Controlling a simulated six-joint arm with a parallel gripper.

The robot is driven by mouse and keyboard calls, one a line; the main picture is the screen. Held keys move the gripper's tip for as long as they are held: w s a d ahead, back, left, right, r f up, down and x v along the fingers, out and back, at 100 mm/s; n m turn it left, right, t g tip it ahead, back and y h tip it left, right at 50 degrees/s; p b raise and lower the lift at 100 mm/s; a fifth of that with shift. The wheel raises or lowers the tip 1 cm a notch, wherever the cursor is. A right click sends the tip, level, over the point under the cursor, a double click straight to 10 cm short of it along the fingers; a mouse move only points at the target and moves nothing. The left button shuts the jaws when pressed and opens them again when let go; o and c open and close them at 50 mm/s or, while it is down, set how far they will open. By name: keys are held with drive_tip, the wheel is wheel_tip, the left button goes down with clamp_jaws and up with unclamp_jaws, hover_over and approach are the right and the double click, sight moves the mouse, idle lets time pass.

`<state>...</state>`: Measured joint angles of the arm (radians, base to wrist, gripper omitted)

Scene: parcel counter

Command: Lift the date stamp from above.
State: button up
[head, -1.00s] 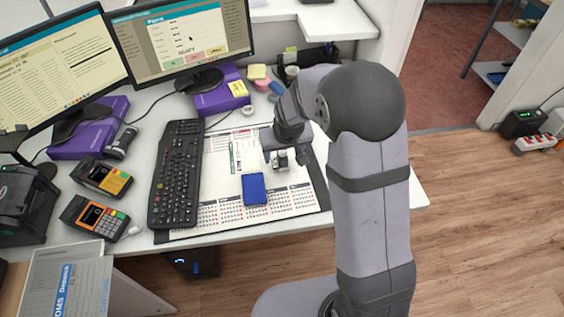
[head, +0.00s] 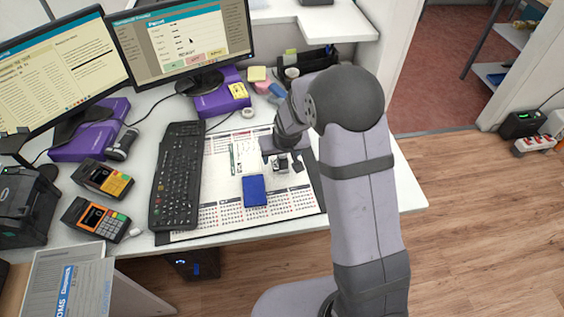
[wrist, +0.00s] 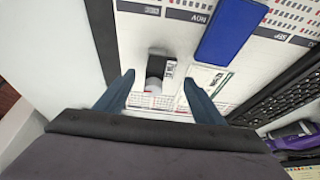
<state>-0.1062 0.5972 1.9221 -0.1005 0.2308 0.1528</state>
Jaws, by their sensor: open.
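The date stamp (head: 281,166) is a small dark and pale piece standing on the printed desk mat, to the right of and beyond the blue pad (head: 254,190) in the head view. My gripper (head: 282,159) is above the stamp and partly hides it. In the wrist view, the stamp (wrist: 156,68) shows between the two spread fingers of my gripper (wrist: 158,79), with clear space on both sides. The fingers are open and empty. How far the fingertips are above the stamp is hard to tell. The blue pad also shows in the wrist view (wrist: 229,30).
Card terminals (head: 95,218), monitors (head: 185,40) and purple boxes (head: 218,95) stand further left and back. White desk is free at the right.

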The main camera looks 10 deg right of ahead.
drive_tip(key=shift+x, duration=1.85)
drive_tip(key=c, duration=1.3)
wheel_tip(320, 180, up, 10)
drive_tip(key=shift+b, duration=0.3)
